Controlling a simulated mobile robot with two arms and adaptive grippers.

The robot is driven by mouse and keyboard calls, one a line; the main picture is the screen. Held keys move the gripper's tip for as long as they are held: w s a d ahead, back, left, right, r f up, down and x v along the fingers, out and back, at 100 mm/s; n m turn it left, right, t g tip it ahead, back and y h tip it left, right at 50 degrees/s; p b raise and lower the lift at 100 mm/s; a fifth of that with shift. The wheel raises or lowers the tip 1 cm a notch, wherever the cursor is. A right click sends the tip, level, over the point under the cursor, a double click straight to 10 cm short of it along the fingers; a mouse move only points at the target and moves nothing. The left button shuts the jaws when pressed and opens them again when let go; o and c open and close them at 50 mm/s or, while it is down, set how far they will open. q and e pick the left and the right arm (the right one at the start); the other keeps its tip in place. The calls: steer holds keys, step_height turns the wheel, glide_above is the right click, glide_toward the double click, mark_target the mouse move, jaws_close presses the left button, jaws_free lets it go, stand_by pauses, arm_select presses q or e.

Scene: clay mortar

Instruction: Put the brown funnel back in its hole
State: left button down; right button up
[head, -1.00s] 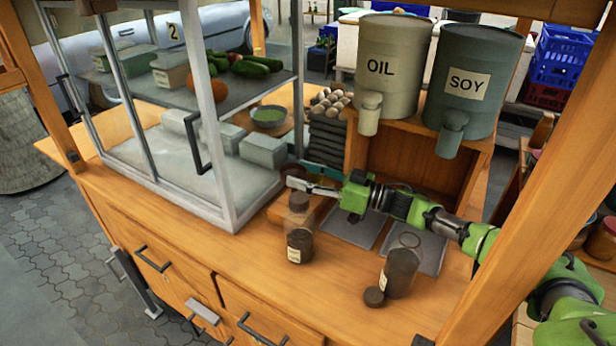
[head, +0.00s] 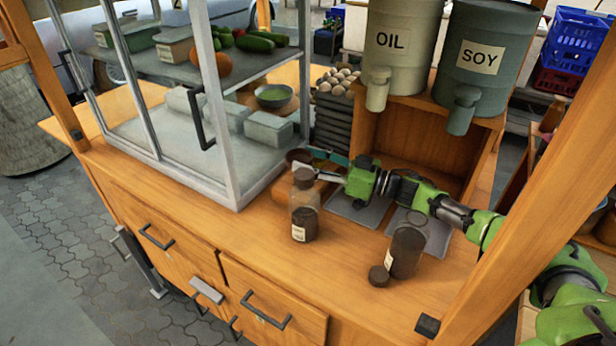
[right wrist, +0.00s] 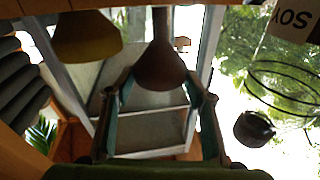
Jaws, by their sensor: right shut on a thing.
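The brown funnel (right wrist: 160,65) is between the fingers of my right gripper (right wrist: 162,90) in the right wrist view. That picture is upside down, so the funnel stands with its wide mouth up and spout down. In the head view its dark rim (head: 298,156) shows just past the fingertips of my right gripper (head: 318,165), above the counter and behind a capped bottle. The gripper is shut on the funnel. The spout's lower end meets the frame edge, and I cannot see the hole. A yellow-brown funnel (right wrist: 85,38) hangs beside it. My left gripper is out of view.
A capped bottle (head: 304,205) stands close in front of the right gripper. An open bottle (head: 406,250) and its loose cap (head: 378,276) are nearer the front. The glass case (head: 225,130) is left, and the OIL drum (head: 403,40) and SOY drum (head: 490,60) are behind.

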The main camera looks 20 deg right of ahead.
steer(key=shift+f, duration=0.4)
stand_by(0.8)
